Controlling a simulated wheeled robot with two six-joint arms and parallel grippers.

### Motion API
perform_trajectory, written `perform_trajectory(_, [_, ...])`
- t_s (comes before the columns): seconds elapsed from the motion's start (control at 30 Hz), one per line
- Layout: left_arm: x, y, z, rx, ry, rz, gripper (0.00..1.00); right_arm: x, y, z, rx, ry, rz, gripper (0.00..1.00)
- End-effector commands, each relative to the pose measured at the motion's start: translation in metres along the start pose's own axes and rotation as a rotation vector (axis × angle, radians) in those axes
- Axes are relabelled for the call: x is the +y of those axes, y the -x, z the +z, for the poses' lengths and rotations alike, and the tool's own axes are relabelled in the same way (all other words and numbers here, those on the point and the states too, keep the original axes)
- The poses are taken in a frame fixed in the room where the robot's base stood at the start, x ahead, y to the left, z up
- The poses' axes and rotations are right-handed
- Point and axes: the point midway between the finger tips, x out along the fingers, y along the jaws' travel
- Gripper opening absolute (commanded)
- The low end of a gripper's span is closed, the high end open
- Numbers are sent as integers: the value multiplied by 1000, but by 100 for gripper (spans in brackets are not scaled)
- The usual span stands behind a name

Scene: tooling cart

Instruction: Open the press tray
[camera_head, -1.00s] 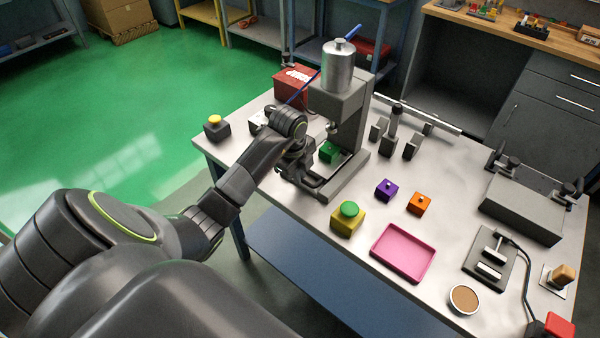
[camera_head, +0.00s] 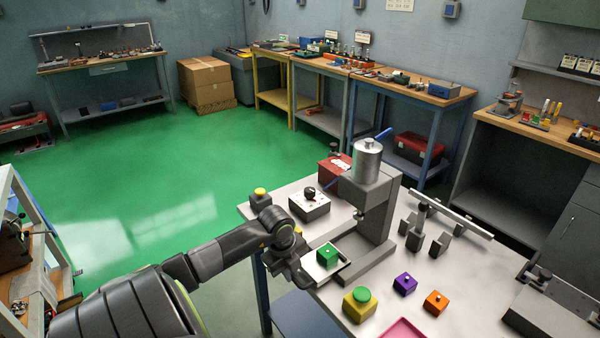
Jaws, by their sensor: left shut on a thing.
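The press (camera_head: 377,215), grey with a silver cylinder on top and a blue lever, stands on the table's left part. Its press tray (camera_head: 319,270), a light flat plate, sticks out from under the press head toward my arm. A green block (camera_head: 327,254) with a small knob sits on the tray. My left gripper (camera_head: 303,275) is at the tray's near left edge, shut on the tray; the exact grip is partly hidden by the wrist. My right gripper is out of view.
A yellow block with a green top (camera_head: 359,303), a purple block (camera_head: 404,284) and an orange block (camera_head: 435,302) stand in front of the press.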

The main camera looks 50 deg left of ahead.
Motion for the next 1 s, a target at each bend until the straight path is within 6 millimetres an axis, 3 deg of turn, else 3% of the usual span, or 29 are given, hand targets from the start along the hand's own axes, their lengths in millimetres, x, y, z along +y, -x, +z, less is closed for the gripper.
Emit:
perform_trajectory(0.27, [1, -1, 1, -3, 1, 3, 0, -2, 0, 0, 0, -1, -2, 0])
perform_trajectory(0.3, [1, 0, 1, -4, 1, 2, 13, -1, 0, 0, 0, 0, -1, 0])
perform_trajectory(0.47, [1, 0, 1, -4, 1, 2, 33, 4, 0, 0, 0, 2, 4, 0])
perform_trajectory(0.77, [1, 1, 1, -4, 0, 1, 33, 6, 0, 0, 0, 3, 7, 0])
perform_trajectory(1.0, [1, 27, 2, -9, -4, -1, 33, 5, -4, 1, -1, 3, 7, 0])
